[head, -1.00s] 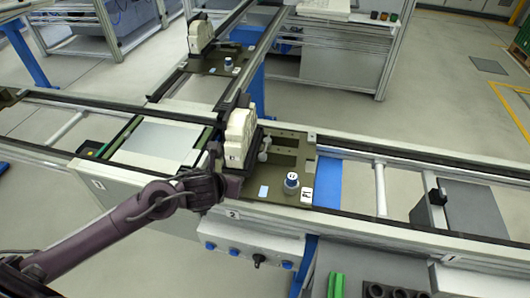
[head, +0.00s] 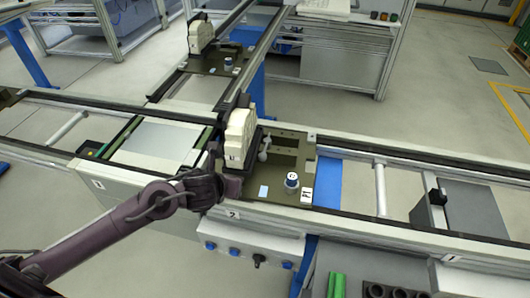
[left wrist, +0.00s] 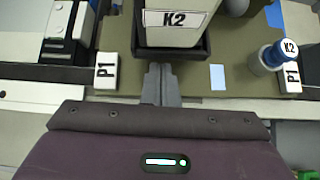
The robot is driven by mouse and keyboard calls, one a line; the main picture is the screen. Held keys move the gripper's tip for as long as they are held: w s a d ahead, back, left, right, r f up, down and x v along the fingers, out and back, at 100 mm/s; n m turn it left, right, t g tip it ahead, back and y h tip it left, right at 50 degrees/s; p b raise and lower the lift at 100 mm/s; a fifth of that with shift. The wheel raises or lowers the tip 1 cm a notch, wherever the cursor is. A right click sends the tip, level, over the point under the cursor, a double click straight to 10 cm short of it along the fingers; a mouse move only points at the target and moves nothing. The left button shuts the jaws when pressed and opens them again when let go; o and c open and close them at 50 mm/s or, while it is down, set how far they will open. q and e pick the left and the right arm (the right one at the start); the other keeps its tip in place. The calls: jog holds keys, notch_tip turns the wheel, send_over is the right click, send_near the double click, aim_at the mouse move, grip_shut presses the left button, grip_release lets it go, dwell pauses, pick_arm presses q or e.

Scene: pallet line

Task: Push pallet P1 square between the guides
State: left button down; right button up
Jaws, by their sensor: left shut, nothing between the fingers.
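Pallet P1 (head: 275,195) is an olive plate on the conveyor, with a P1 label at its front right corner. It carries a pale K2 housing in a black holder (head: 239,134) and a blue-and-white K2 cup (head: 291,182). My left gripper (head: 235,187) is at the pallet's front left part. In the left wrist view, its closed, empty fingers (left wrist: 160,75) point at the front of the black holder, over the pallet's near edge (left wrist: 215,93). I cannot tell whether they touch. Dark guide rails (head: 365,219) run along the conveyor. My right gripper is out of view.
A second pallet (head: 212,62) with a similar housing and cup stands on the branch line behind. A control box with knobs (head: 250,246) hangs below the front rail. A stop block (head: 437,196) stands on the line at right. Black round holders (head: 385,291) lie front right.

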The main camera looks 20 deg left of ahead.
pick_arm(q)
jog(key=shift+w+r, duration=0.1)
jog(key=shift+w, duration=0.2)
dwell(0.4)
jog(key=shift+w+a, duration=0.1)
jog(key=shift+w, duration=0.2)
jog(key=shift+w+r, duration=0.15)
jog(key=shift+w, duration=0.2)
jog(key=shift+r, duration=0.2)
jog(key=shift+s+r+p, duration=0.15)
jog(key=shift+r+p, duration=0.15)
jog(key=shift+p, duration=0.05)
jog(key=shift+s+r+p, duration=0.45)
jog(key=shift+s+p, duration=0.1)
jog(key=shift+s, duration=0.05)
jog(key=p+v, duration=0.2)
jog(key=v, duration=0.2)
jog(key=shift+s+f, duration=0.1)
jog(key=shift+s, duration=0.2)
